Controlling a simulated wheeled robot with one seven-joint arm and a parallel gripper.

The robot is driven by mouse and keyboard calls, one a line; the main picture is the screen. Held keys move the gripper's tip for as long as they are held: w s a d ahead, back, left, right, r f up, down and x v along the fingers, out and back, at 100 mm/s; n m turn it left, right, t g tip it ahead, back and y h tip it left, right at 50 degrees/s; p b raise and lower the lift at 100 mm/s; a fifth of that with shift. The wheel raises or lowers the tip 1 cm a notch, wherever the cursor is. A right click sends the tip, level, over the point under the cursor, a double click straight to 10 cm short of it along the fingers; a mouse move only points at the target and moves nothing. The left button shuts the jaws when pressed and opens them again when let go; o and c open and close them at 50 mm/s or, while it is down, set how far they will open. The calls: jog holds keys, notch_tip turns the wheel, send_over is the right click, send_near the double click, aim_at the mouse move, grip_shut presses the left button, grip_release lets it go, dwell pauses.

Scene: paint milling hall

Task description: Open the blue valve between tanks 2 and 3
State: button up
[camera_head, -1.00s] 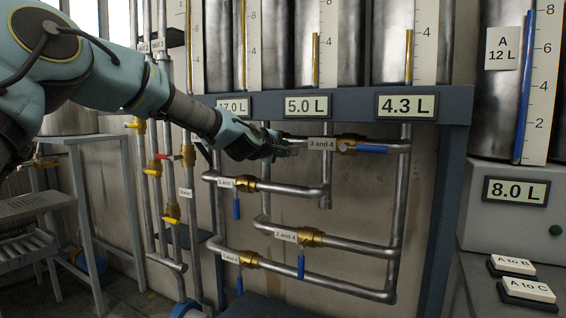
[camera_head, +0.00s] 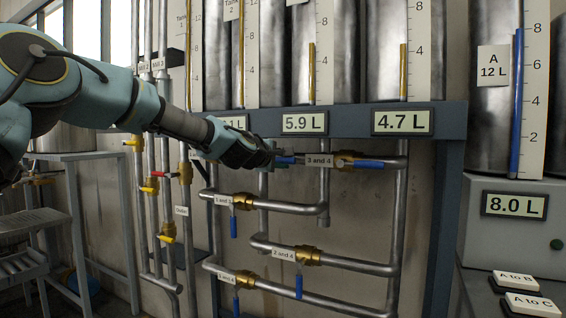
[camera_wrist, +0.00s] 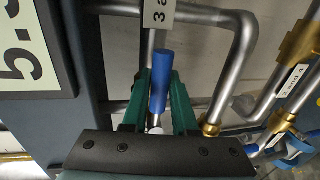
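My gripper (camera_head: 272,157) is at the pipes under the tanks, left of the "3 and 4" label. In the wrist view, its green fingers (camera_wrist: 161,110) stand apart, one on each side of a blue valve handle (camera_wrist: 160,82). Contact with the handle is not clear. In the head view the handle's end (camera_head: 286,160) shows past the gripper and lies about level. My gripper hides the valve body there, and no "2 and 3" label is readable.
The "3 and 4" valve's blue handle (camera_head: 368,165) lies level along its pipe. Blue handles of the "1 and 3" (camera_head: 233,228), "2 and 4" (camera_head: 299,287) and "1 and 4" valves hang down. A blue-grey beam (camera_head: 350,121) with displays (camera_head: 305,123) runs just above.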

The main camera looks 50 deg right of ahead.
jog(key=o, duration=0.5)
jog(key=shift+c, duration=0.2)
jog(key=b+v, duration=0.4)
jog(key=v, duration=0.7)
